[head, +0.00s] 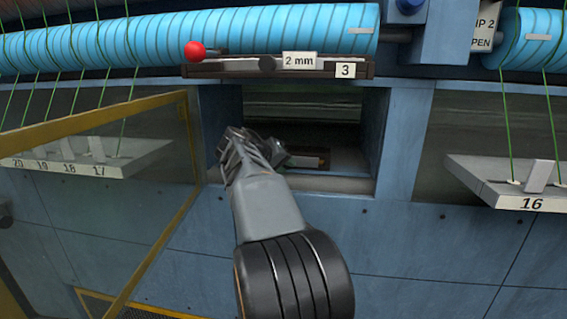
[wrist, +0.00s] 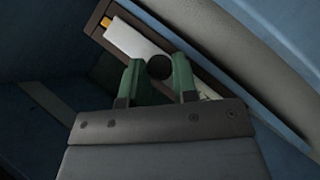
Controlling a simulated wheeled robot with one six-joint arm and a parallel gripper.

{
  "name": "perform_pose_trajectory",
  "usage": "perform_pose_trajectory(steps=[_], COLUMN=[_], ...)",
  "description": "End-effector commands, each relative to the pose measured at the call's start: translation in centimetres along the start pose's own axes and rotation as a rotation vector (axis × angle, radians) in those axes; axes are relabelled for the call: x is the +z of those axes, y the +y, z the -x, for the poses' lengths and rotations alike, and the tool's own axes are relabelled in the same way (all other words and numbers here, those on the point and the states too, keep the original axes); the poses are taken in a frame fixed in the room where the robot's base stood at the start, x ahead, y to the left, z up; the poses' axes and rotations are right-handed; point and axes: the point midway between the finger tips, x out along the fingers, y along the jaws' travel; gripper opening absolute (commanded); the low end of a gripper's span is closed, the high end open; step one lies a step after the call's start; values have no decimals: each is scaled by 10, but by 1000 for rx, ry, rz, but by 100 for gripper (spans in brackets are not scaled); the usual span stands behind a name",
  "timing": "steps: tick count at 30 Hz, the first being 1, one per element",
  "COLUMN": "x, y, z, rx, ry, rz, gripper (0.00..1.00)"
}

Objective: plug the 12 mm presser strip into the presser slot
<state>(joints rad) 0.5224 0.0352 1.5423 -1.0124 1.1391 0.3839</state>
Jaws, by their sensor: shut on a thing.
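My gripper (head: 280,154) reaches into the dark opening below the blue roller. In the wrist view my gripper (wrist: 158,75) has its green fingers shut on the dark round knob (wrist: 159,66) of a strip. This strip (wrist: 133,43) has a pale face, a dark brown edge and an orange patch at its upper left end; its size label cannot be read. In the head view part of the strip (head: 312,161) shows inside the opening, right of my fingers. Another strip, marked 2 mm (head: 265,64), sits in the holder marked 3 (head: 345,70) above the opening.
A yellow-framed panel (head: 120,115) stands at the left. A red ball (head: 195,51) sits at the holder's left end. Ledge 16 (head: 520,180) juts out at the right, with green cords above it.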

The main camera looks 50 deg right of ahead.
Motion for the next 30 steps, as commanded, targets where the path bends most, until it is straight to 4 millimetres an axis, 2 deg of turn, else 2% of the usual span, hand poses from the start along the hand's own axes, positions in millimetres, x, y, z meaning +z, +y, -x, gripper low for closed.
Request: perform_pose_trajectory(steps=[2, 3, 12, 18, 22, 26, 30], x=[-2, -2, -1, -1, -1, -1, -2], y=[1, 1, 0, 0, -1, -1, 0], z=[-1, -1, -1, -1, 6, 26, 55], rx=[1, 1, 0, -1, -1, -2, -2], ry=[2, 2, 1, -1, 1, 5, 6], rz=[-2, -2, -1, 1, 0, 0, 0], gripper=[0, 30, 57, 57, 57, 57, 57])
